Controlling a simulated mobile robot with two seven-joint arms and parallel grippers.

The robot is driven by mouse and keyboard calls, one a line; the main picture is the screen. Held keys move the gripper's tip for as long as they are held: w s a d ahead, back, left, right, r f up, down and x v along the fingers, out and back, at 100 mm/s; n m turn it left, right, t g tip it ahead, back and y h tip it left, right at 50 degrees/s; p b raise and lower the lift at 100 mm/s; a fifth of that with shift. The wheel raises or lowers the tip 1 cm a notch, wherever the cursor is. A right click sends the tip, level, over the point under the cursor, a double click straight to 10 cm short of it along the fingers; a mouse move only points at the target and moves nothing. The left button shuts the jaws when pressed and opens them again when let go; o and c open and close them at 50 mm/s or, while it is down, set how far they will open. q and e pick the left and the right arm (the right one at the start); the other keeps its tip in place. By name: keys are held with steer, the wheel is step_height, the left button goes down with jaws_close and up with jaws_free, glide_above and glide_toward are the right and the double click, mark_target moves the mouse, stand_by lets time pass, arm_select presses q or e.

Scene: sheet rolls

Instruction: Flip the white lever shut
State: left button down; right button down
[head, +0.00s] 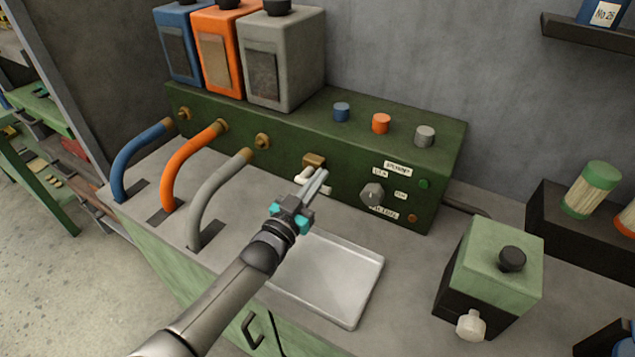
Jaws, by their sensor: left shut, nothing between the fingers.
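The white lever (302,174) shows at the brass fitting (314,160) on the front of the long green machine (350,166). Part of the lever and its lower side are hidden behind my gripper. My left gripper (322,174) is shut and empty, with its fingertips close in front of the fitting, at the lever's right. I cannot tell whether the fingers touch the lever. My right gripper is not in view.
A pale metal tray (335,309) lies below my left arm. Blue, orange and grey hoses (215,195) stand at the left. A green-and-black box (497,262) with knobs stands at the right. Blue, orange and grey canisters (284,60) stand on top of the machine.

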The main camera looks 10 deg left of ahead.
arm_select(q)
steer(key=r+p+v, duration=0.1)
steer(key=v, duration=0.8)
steer(key=shift+s+r+p, duration=0.25)
steer(key=shift+s+p, duration=0.05)
steer(key=shift+p, duration=0.1)
